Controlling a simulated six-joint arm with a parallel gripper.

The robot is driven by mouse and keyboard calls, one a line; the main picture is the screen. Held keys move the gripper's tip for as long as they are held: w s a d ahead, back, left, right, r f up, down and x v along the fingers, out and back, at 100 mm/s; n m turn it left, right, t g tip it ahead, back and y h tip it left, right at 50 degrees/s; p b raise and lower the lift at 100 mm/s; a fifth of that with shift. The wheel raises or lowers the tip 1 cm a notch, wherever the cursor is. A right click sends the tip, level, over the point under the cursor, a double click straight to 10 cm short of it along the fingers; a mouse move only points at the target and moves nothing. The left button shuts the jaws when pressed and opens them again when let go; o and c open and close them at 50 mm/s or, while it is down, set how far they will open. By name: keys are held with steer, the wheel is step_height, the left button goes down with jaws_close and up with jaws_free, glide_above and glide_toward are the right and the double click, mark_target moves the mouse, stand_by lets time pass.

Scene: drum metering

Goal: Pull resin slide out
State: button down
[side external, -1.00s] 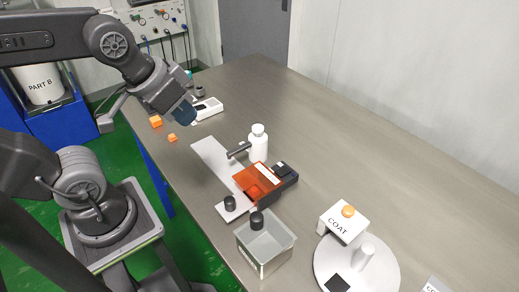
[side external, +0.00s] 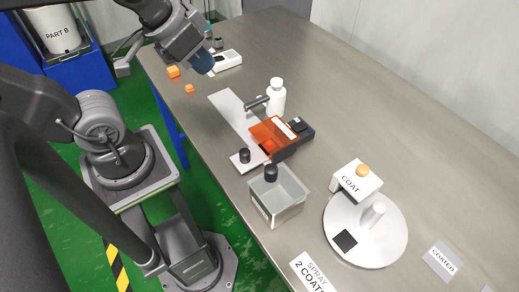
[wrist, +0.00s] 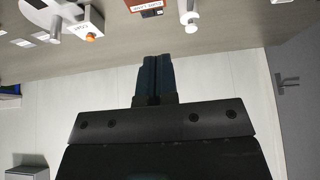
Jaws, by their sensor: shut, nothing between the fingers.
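A long pale slide plate (side external: 228,103) runs under an orange-red metering block (side external: 266,131) on the table. A black knob (side external: 244,156) stands on a pale plate end at the block's near side; whether both plate parts are one piece is hidden. A second black knob (side external: 271,173) is at the clear bin's back edge. My gripper (side external: 204,64) is shut and empty, above the table's far left part, apart from the slide and knobs. In the wrist view its dark blue fingers (wrist: 154,62) are together, and the block (wrist: 145,5) is cut off at the top.
A white bottle (side external: 276,100) and a dark grey bar (side external: 256,102) stand beside the slide. A clear bin (side external: 279,205) sits at the near side. A COAT stand (side external: 355,182) on a round white base is at right. Small orange cubes (side external: 173,71) lie left. The table's right rear is clear.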

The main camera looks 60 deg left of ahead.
steer(key=c, duration=1.8)
jaws_free()
steer(key=shift+o, duration=1.3)
steer(key=shift+w+d+f+n, duration=0.1)
steer(key=shift+w+f+n, duration=0.2)
steer(key=shift+n, duration=0.1)
steer(key=o, duration=0.4)
steer(key=f+n+g, duration=0.1)
steer(key=n, duration=0.1)
steer(key=w+d+f+n, duration=0.1)
steer(key=w+f+n+g, duration=0.1)
steer(key=f+n, duration=0.1)
steer(key=shift+w+d+n+g, duration=0.2)
steer(key=shift+w+n+g, duration=0.05)
steer(key=shift+n+g, duration=0.05)
steer(key=n+g, duration=0.3)
steer(key=n, duration=0.4)
glide_above(244, 150)
step_height(244, 150, down, 6)
steer(key=shift+n, duration=0.8)
step_height(244, 150, down, 15)
steer(key=shift+d+f, duration=0.1)
jaws_close()
